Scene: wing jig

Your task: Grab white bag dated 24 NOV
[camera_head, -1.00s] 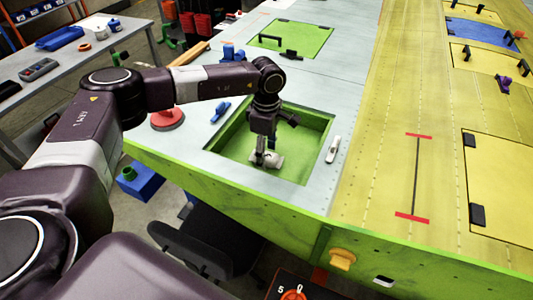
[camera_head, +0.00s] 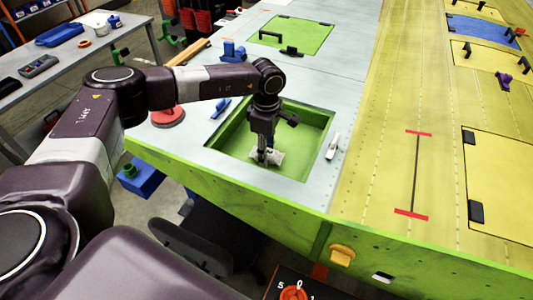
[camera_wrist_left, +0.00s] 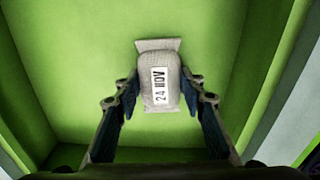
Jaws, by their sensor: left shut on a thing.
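The white bag (camera_wrist_left: 160,75) shows in the left wrist view, with a label reading 24 NOV. It is between the two fingers of my left gripper (camera_wrist_left: 159,95), which is shut on it. In the head view the left gripper (camera_head: 266,160) reaches straight down into a green recess (camera_head: 228,145) in the wing surface. There the bag (camera_head: 277,157) is partly hidden behind the fingers. I cannot tell whether the bag touches the recess floor. My right gripper is not in view.
The pale wing panel (camera_head: 300,75) surrounds the recess. A white tool (camera_head: 332,146) lies right of it, and a blue tool (camera_head: 220,108) and a red disc (camera_head: 168,117) lie left. The yellow panel (camera_head: 380,150) extends at right.

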